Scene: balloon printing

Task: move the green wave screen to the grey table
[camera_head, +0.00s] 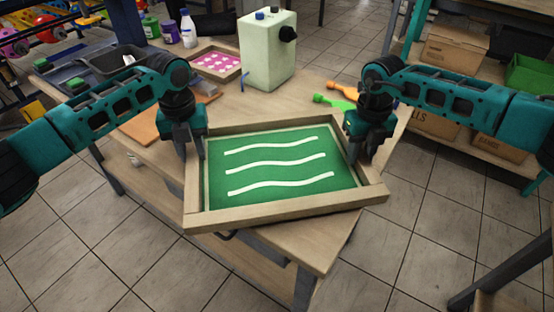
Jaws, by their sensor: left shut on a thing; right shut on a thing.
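The green wave screen (268,178) is a wooden-framed green panel with three white wavy lines. It is held over the front corner of the wooden table and its near edge reaches out past the table. My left gripper (198,157) is shut on the left side of its frame. My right gripper (355,158) is shut on the right side of its frame. The screen looks roughly level, and I cannot tell whether it touches the tabletop. I cannot make out which surface is the grey table.
A pale green box-shaped machine (267,50) stands on the wooden table (313,240) behind the screen. A pink screen (215,63), several bottles and a dark bin (118,61) are further back left. A green tool (333,102) lies near my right arm. Tiled floor on the right is open.

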